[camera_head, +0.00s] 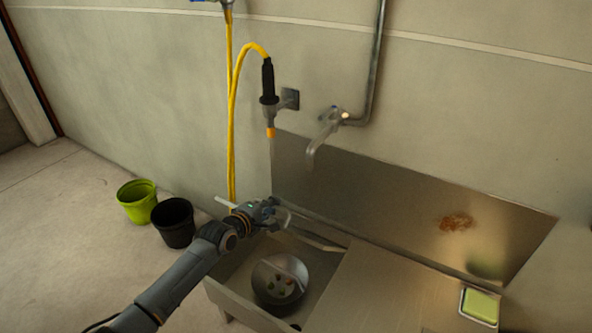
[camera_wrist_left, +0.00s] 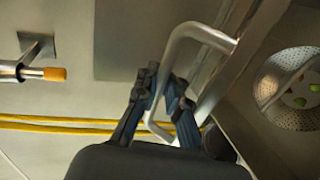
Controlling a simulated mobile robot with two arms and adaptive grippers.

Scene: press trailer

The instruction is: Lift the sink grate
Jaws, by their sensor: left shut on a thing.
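The sink grate (camera_wrist_left: 205,35) shows in the left wrist view as a bent, tubular metal bar. In the head view its pale bar (camera_head: 318,241) runs along the back of the sink basin. My left gripper (camera_head: 280,217) is at the left end of this bar, above the back of the basin. In the left wrist view its dark fingers (camera_wrist_left: 160,84) are shut on the bar, one on each side. The rest of the grate is hard to make out. My right gripper is not in view.
A metal colander (camera_head: 265,289) with food scraps is in the basin (camera_head: 236,303). A yellow hose (camera_head: 231,130) hangs just behind my left gripper. A faucet (camera_head: 312,152) juts from the wall. Green (camera_head: 136,205) and black (camera_head: 173,228) buckets stand left. A soap dish (camera_head: 464,308) sits right.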

